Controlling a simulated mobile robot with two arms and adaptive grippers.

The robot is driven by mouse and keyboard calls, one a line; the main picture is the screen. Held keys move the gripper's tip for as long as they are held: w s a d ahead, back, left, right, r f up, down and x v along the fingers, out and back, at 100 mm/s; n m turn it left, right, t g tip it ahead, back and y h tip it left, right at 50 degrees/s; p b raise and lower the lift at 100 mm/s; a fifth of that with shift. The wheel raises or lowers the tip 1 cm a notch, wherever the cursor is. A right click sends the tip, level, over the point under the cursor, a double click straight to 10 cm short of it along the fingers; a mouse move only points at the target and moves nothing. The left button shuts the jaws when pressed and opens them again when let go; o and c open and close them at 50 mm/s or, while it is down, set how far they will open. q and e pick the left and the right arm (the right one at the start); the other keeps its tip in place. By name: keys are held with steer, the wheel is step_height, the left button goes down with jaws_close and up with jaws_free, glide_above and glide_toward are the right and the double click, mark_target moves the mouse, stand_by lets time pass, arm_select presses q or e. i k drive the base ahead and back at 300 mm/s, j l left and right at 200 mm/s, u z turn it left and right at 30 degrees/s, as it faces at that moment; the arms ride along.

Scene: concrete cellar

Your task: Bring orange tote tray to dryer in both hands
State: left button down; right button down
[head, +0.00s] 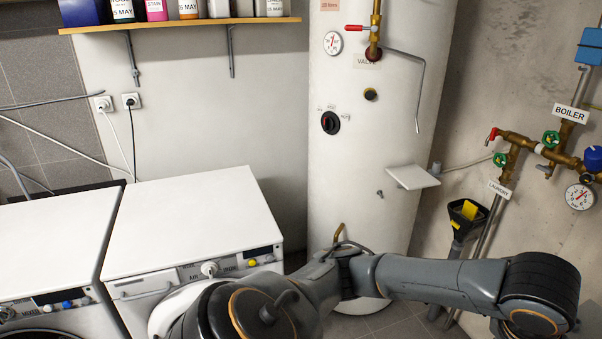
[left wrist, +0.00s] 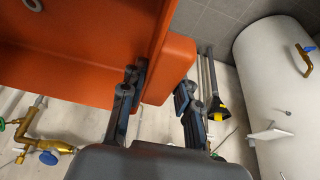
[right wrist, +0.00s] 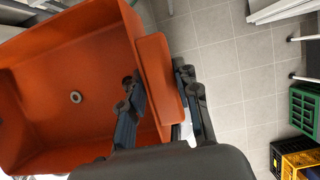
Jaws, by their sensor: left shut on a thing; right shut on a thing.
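The orange tote tray (right wrist: 50,75) fills the left of the right wrist view and shows in the left wrist view (left wrist: 70,60). My left gripper (left wrist: 158,105) is shut on the tray's flange-like handle. My right gripper (right wrist: 160,100) is shut on another such handle, one finger inside the wall, one outside. A small grey ring (right wrist: 76,97) lies in the tray. Two white machines stand side by side in the head view; the right one (head: 190,215), its panel lettered "AIR", looks like the dryer. The tray and both grippers are out of the head view.
A white boiler tank (head: 375,130) stands right of the machines, with a small white shelf (head: 413,177). Brass pipes and valves (head: 530,145) line the right wall. Green (right wrist: 304,112) and yellow crates (right wrist: 300,160) stand on the tiled floor. Both machine tops look bare.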

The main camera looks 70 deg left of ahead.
mark_target(193, 228)
steer(key=u, duration=2.3)
steer(key=i+j+u, duration=0.15)
steer(key=i+u, duration=0.55)
steer(key=i, duration=1.1)
